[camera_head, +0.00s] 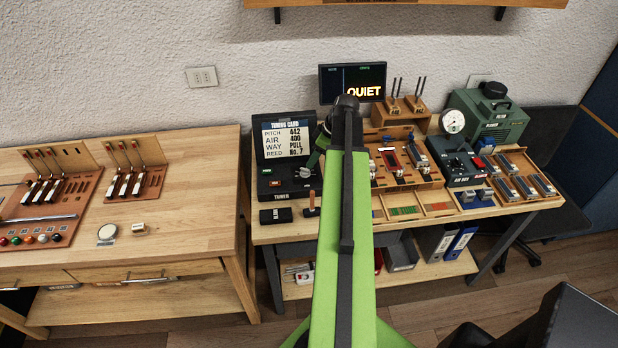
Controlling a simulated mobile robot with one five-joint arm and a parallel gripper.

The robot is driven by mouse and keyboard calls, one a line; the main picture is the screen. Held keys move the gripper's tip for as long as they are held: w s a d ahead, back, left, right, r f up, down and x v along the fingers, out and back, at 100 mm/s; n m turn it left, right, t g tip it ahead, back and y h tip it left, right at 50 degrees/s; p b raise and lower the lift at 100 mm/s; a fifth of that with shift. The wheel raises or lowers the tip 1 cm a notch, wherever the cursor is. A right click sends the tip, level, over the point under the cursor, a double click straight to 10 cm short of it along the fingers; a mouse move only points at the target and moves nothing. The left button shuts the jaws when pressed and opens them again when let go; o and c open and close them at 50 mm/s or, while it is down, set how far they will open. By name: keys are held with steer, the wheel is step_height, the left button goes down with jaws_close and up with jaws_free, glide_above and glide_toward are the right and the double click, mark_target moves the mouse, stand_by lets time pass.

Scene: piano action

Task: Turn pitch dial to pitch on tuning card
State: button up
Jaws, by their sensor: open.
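The tuning card (286,137) stands upright in the lid of the black tuner box. It reads pitch 442, air 400, way pull and reed No. 7. The tuner base (278,184) lies in front of it, with a light round dial (305,172) at its right side. The dial's marks are too small to read. My green arm reaches up the middle of the view and bends down at its far end. My gripper (310,163) is open and points down close to the dial. Whether it touches or surrounds the dial cannot be told. My arm hides the tuner's right edge.
A wooden tray of parts (428,180), an air box (461,165) with a gauge and a green blower (492,113) stand to the right. A screen (366,84) behind reads QUIET. A small black block (276,216) lies before the tuner. Another wooden bench (190,215) stands left.

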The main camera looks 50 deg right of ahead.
mark_target(307, 169)
steer(key=b+x, duration=0.5)
steer(key=x, duration=0.2)
steer(key=shift+f, duration=0.3)
steer(key=shift+r, duration=0.1)
